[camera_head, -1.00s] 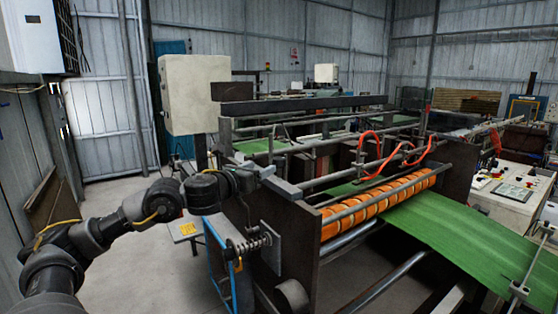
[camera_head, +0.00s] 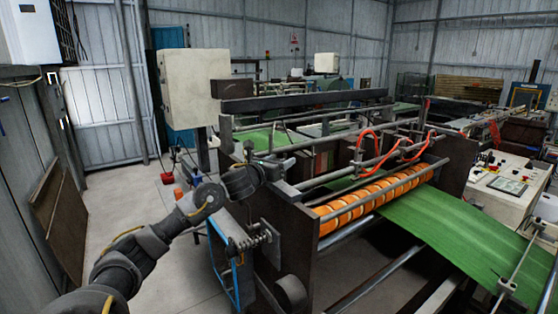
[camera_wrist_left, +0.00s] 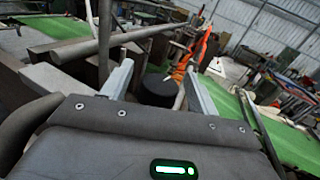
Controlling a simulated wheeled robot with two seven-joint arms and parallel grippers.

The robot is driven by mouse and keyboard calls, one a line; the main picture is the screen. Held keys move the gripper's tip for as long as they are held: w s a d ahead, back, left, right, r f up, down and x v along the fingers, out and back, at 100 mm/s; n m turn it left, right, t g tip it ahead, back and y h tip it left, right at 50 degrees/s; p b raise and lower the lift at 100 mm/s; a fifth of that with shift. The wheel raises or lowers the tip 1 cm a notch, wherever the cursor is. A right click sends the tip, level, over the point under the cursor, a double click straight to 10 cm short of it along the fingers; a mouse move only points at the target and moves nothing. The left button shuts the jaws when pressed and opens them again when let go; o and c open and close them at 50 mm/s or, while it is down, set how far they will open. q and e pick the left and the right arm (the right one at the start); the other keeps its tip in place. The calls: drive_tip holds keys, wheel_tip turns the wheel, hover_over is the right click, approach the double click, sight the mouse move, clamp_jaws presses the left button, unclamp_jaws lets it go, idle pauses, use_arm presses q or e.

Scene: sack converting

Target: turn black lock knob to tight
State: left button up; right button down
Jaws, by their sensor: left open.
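The black lock knob (camera_wrist_left: 158,91) shows in the left wrist view as a dark round cap between the two pale fingers of my left gripper (camera_wrist_left: 158,78). The fingers stand apart on either side of it; I cannot tell whether either touches it. In the head view my left gripper (camera_head: 284,162) is at the near left end of the machine, by the top of its side frame. The knob cannot be made out there. Any tight mark is not visible. My right gripper is not in view.
The machine's orange roller (camera_head: 375,203) and green sheet (camera_head: 460,240) lie to the right of my gripper. A metal bar (camera_wrist_left: 95,43) crosses close by in the wrist view. A blue frame (camera_head: 222,262) stands below my forearm. Bare floor (camera_head: 120,200) is open on the left.

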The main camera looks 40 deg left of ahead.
use_arm(q)
drive_tip(key=shift+c, duration=0.2)
drive_tip(key=c, duration=0.9)
